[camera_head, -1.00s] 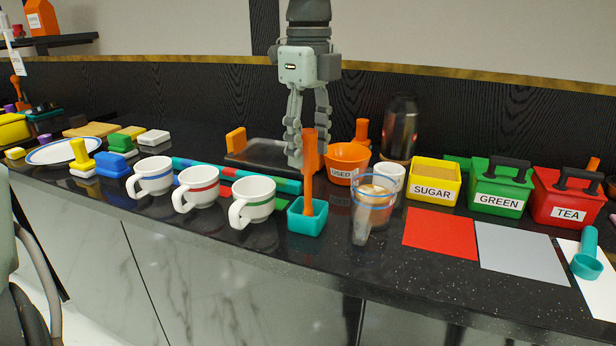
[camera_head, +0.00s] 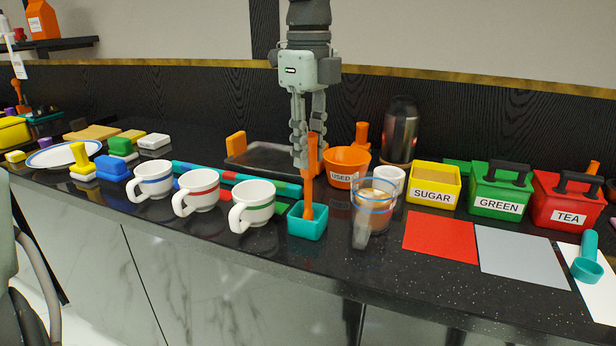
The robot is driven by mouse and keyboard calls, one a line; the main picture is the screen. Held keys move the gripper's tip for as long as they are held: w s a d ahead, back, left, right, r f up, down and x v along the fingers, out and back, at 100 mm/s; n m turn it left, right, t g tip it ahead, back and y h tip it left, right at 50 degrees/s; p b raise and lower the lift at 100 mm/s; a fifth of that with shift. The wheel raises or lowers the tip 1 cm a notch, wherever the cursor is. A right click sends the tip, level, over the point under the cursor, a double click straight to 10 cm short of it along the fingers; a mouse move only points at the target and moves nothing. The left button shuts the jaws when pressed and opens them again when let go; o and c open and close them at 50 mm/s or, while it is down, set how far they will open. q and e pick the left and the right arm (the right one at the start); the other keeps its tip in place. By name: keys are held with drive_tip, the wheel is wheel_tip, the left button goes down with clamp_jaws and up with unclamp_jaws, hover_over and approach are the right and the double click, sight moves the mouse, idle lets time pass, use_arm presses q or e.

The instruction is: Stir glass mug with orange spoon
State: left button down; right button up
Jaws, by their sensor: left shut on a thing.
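The orange spoon (camera_head: 310,185) stands handle-up and slightly tilted in a small teal square holder (camera_head: 307,226); its lower end is hidden inside. My left gripper (camera_head: 308,150) points down from above, shut on the upper part of the spoon's handle. The glass mug (camera_head: 372,213) is clear with blue bands and stands upright just right of the holder, apart from it. Something brownish shows inside the mug. My right gripper is not in view.
Three white mugs (camera_head: 254,206) stand left of the holder. Behind are an orange USED bowl (camera_head: 347,164), a white cup (camera_head: 391,178) and a dark flask (camera_head: 401,135). Sugar (camera_head: 433,194), green (camera_head: 498,206) and tea (camera_head: 568,214) boxes stand right, behind red (camera_head: 440,237) and grey (camera_head: 521,258) mats.

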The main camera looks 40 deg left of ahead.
use_arm(q)
drive_tip(key=shift+r+p, duration=1.45)
drive_tip(key=shift+r, duration=1.05)
